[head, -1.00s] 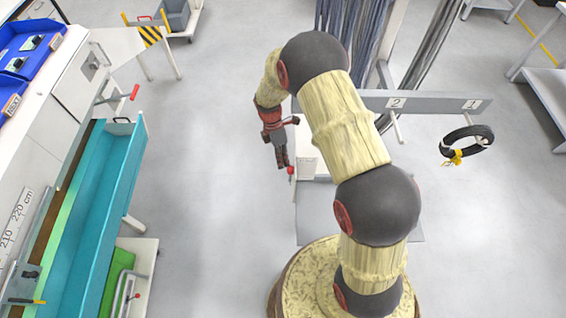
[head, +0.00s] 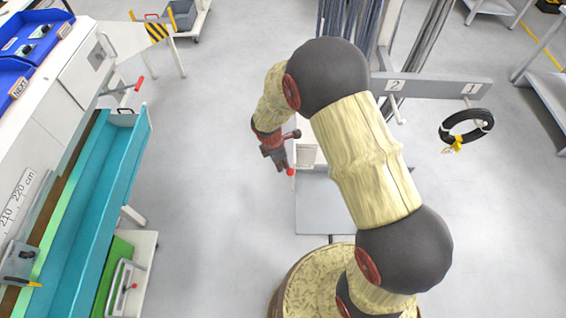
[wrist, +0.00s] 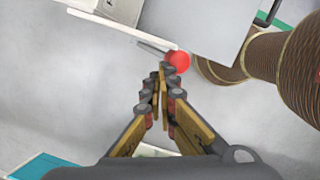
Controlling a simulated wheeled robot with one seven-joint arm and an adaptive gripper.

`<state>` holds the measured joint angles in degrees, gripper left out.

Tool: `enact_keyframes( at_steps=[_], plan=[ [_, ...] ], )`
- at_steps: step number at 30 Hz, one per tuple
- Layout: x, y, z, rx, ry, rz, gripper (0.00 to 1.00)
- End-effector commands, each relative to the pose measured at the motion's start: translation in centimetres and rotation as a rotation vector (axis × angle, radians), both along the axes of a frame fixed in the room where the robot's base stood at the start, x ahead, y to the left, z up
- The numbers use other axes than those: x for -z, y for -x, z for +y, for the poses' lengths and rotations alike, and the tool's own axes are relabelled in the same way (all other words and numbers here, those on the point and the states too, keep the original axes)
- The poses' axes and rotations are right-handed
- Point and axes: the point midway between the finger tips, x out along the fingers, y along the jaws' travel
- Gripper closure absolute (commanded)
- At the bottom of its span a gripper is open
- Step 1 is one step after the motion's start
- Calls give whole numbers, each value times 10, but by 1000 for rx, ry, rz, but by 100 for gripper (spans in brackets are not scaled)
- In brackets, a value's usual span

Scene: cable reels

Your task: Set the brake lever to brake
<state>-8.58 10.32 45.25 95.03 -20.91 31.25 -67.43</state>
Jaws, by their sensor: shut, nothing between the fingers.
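The brake lever shows as a red ball knob (head: 291,172) at the left edge of a pale stand with a grey plate (head: 325,205). In the wrist view, the red knob (wrist: 178,61) is just beyond and right of my fingertips, with a thin grey rod beside it. My gripper (head: 284,166) points down at the knob's left side. In the wrist view, my gripper (wrist: 164,72) has its fingertips together with nothing between them. The tips are at or very near the knob; I cannot tell if they touch it. Any brake marking is not readable.
A rail (head: 440,88) with numbered pegs holds a black cable coil (head: 466,126) at right. Hanging grey cables are behind the arm. A bench with a teal trough (head: 105,190) and another red-handled lever (head: 138,83) stands at left. Floor between bench and stand is clear.

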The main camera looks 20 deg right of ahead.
Motion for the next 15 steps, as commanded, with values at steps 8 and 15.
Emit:
enact_keyframes(
  at_steps=[8,15],
  plan=[
    [21,32,11,-1,-1,2,100],
    [46,56,18,0,-1,3,100]
  ],
)
